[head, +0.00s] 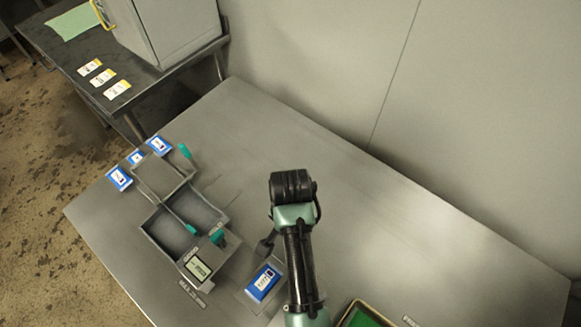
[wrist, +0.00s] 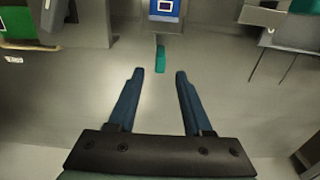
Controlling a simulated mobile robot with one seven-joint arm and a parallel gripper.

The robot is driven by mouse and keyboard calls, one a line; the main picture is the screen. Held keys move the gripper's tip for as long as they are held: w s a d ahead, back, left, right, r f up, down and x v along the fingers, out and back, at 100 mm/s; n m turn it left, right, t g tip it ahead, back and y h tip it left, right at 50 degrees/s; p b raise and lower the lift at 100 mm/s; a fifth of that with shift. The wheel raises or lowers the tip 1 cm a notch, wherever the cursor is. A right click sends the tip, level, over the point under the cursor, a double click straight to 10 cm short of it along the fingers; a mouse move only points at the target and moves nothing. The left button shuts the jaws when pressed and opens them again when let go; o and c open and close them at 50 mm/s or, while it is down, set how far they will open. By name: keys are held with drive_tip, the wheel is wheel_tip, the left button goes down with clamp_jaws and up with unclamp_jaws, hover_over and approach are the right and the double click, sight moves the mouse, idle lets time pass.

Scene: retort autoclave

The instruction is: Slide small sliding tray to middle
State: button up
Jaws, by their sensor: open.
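A grey tray unit stands at the left of the table in the head view. Teal handles show at the upper end (head: 185,151) and near the lower end (head: 218,238). In the wrist view my gripper (wrist: 160,73) is open and empty, its two blue fingers apart. A teal handle (wrist: 160,59) is just beyond and between the fingertips, not visibly touched. I cannot tell which handle it is. In the head view my arm largely hides the gripper.
Blue-and-white packs (head: 119,179) lie beside the small tray. Another blue pack (head: 263,283) is near my arm. A green-bottomed tray (head: 365,315) is at the bottom edge. A dark side table (head: 150,90) with a grey cabinet (head: 165,30) stands behind. The table's right side is clear.

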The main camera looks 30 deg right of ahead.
drive_tip(key=shift+r, duration=1.75)
drive_tip(key=w+a+r+n+t+h, duration=0.1)
drive_tip(key=w+r+n+t, duration=0.2)
drive_tip(key=w+r+t, duration=0.55)
drive_tip(key=w+a+r+n+t+h, duration=0.1)
drive_tip(key=w+r+n+t, duration=0.2)
drive_tip(key=w+r, duration=1)
drive_tip(key=s+a+r+n+t, duration=0.1)
drive_tip(key=s+a+r+t, duration=0.15)
drive_tip(key=r, duration=0.85)
drive_tip(key=s+a+r+n+t, duration=0.15)
drive_tip(key=r+t, duration=0.25)
drive_tip(key=r, duration=0.8)
drive_tip(key=s+a+r+n+t+y, duration=0.1)
drive_tip(key=s+a+r+n+t, duration=0.1)
drive_tip(key=s+r, duration=0.5)
drive_tip(key=s+a+r+n+t+y, duration=0.1)
drive_tip(key=s+a+r+n+t, duration=0.2)
drive_tip(key=r, duration=1.1)
drive_tip(key=s+a+t, duration=0.2)
drive_tip(key=s+t, duration=0.2)
drive_tip(key=shift+s+r, duration=0.2)
drive_tip(key=shift+r, duration=0.15)
